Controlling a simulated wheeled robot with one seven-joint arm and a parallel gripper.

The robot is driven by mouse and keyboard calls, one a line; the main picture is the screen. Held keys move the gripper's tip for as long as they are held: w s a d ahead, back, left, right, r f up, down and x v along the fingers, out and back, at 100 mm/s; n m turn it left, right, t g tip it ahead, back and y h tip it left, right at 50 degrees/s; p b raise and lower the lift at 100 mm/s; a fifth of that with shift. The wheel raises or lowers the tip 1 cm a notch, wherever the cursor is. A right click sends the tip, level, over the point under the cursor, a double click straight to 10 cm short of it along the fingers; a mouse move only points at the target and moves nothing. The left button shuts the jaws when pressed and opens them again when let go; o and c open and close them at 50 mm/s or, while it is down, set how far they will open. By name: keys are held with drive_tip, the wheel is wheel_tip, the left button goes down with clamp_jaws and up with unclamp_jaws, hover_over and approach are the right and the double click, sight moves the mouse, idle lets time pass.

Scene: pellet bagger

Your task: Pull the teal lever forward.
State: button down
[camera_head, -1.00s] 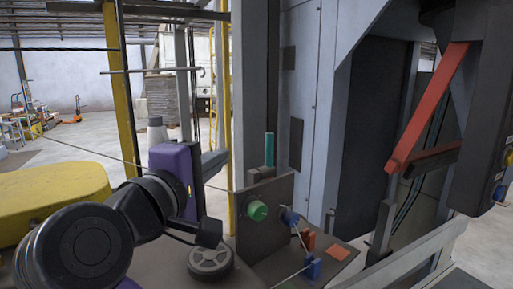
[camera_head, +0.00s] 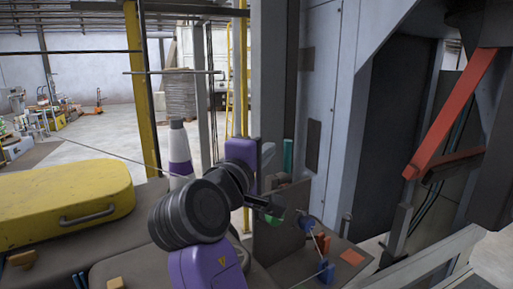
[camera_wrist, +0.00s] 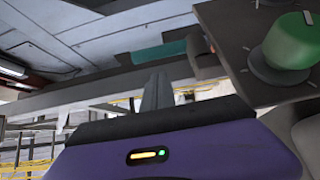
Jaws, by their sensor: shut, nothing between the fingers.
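The teal lever (camera_head: 288,154) stands upright behind the dark control panel, and its upper part shows. In the wrist view the teal lever (camera_wrist: 160,52) lies across the picture just beyond my fingertips, with a grey-brown mount at its right end. My gripper (camera_head: 269,150) is shut and empty, its grey fingers close to the left of the lever. In the wrist view my gripper (camera_wrist: 157,80) points toward the lever. I cannot tell whether the fingertips touch it.
A green knob (camera_wrist: 288,42) sits on the dark panel (camera_head: 286,225), partly hidden by my arm in the head view. Blue and orange parts (camera_head: 321,243) stand on the surface in front. A yellow case (camera_head: 60,205) lies at left. A red bar (camera_head: 450,115) slants at right.

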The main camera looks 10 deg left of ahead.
sight(288, 156)
drive_tip(key=shift+s+d, duration=0.5)
drive_tip(key=shift+d, duration=0.35)
drive_tip(key=shift+s+d+f+m+t+b, duration=0.1)
drive_tip(key=shift+s+d+m+t+b, duration=0.15)
drive_tip(key=shift+m+b, duration=0.4)
drive_tip(key=shift+s+d+f+m+t+h+b, duration=0.15)
drive_tip(key=shift+d+m+t+h+b, duration=0.25)
drive_tip(key=shift+m+b, duration=0.3)
drive_tip(key=shift+s, duration=0.15)
drive_tip(key=shift+s+d+b, duration=0.3)
drive_tip(key=shift+b, duration=0.35)
drive_tip(key=shift+s+d+f+b, duration=0.1)
drive_tip(key=shift+d+f+b, duration=0.1)
drive_tip(key=shift+b, duration=0.25)
drive_tip(key=m+b, duration=0.1)
drive_tip(key=s+d+m+t+b, duration=0.1)
drive_tip(key=m+b, duration=0.1)
drive_tip(key=shift+f+h, duration=0.3)
drive_tip(key=shift+h, duration=0.1)
drive_tip(key=shift+s+d+f, duration=0.15)
drive_tip(key=shift+d+f, duration=0.1)
drive_tip(key=shift+d, duration=0.05)
